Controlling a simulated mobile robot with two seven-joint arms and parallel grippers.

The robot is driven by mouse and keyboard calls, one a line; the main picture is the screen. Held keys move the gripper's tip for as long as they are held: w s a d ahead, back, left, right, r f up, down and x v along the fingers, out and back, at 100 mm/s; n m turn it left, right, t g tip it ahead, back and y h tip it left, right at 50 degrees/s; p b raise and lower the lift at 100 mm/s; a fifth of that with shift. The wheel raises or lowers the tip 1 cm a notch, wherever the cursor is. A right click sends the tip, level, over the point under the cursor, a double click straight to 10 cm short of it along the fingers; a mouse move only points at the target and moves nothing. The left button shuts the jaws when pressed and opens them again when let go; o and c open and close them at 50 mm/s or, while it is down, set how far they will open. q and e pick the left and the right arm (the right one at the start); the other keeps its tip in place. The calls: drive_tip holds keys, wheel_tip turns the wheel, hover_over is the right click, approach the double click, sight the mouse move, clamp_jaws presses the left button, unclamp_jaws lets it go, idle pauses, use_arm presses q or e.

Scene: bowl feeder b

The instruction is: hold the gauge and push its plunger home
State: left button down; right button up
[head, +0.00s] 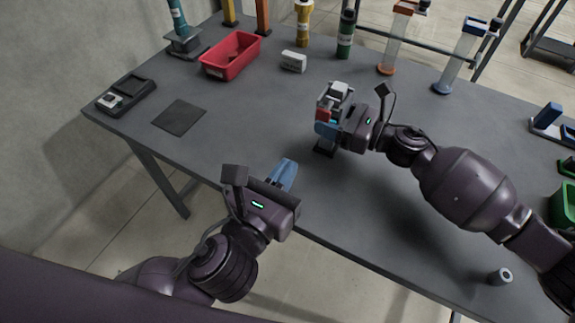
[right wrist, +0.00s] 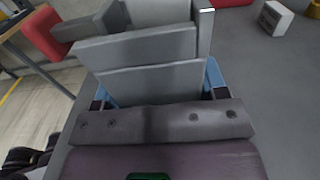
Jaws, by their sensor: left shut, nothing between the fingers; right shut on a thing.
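The gauge (head: 340,91) is a grey block-shaped body with a red-ended plunger (head: 323,115) on its left side. My right gripper (head: 328,130) is shut on the gauge, above the table near its front edge. In the right wrist view the grey gauge body (right wrist: 150,80) sits between the blue fingers, and the red plunger end (right wrist: 42,34) sticks out to the left on a grey stem. My left gripper (head: 288,170) is shut and empty, at the table's front edge, below and left of the gauge and apart from it. The fingers' grip is partly hidden.
A red bin (head: 231,68), a white box (head: 293,62) and several bottles and columns stand along the back of the grey table (head: 235,125). A dark square mat (head: 179,117) and a small scale-like device (head: 125,98) lie at left. A grey ring-ended cylinder (head: 500,277) is at front right.

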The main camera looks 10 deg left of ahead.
idle(0.4)
drive_tip(key=o, duration=1.4)
drive_tip(key=shift+c, duration=0.2)
drive_tip(key=shift+d, duration=0.15)
drive_tip(key=v, duration=1.9)
drive_tip(key=shift+s+d+b, duration=0.25)
drive_tip(key=shift+d+b, duration=0.05)
drive_tip(key=shift+d, duration=0.05)
